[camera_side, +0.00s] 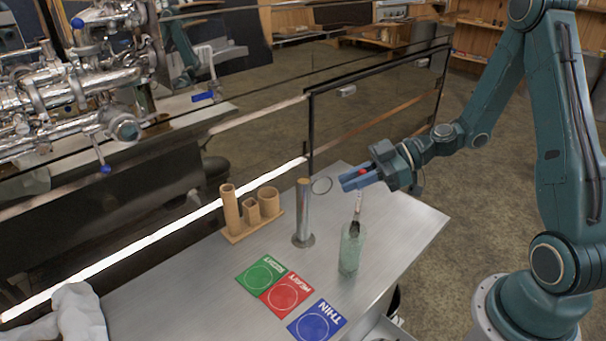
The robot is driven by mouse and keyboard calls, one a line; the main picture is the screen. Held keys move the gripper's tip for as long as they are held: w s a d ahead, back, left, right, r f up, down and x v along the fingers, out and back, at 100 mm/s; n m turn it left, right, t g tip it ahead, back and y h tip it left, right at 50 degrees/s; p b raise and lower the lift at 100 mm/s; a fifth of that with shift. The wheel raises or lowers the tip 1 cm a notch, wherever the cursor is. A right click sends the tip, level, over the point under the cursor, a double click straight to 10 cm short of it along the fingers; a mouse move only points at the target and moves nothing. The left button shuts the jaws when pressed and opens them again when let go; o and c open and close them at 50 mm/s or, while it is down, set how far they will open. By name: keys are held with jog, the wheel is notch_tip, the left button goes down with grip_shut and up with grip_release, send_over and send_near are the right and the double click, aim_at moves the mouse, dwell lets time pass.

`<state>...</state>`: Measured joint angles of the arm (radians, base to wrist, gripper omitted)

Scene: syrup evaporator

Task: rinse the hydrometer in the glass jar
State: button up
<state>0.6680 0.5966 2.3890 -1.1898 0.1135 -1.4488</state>
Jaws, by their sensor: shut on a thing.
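The hydrometer (357,209) hangs nearly upright below my gripper (352,182), a thin pale stem with a dark lower part. My gripper is shut on its top, where the jaws hide part of it; a small red spot shows at the jaws. The glass jar (349,255) is a tall, pale green, see-through vessel standing on the metal table. The hydrometer's lower end overlaps the jar's mouth in the picture; I cannot tell how far inside it is.
A metal cylinder (303,212) stands left of the jar on the steel table (405,232). A wooden rack (237,237) with bamboo-like tubes is further left. Green (261,274), red (285,294) and blue (316,321) cards lie in front. A white cloth (78,312) is at lower left.

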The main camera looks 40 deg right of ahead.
notch_tip(320, 180, down, 8)
dwell(1.3)
jog(key=shift+r, duration=0.15)
dwell(5.6)
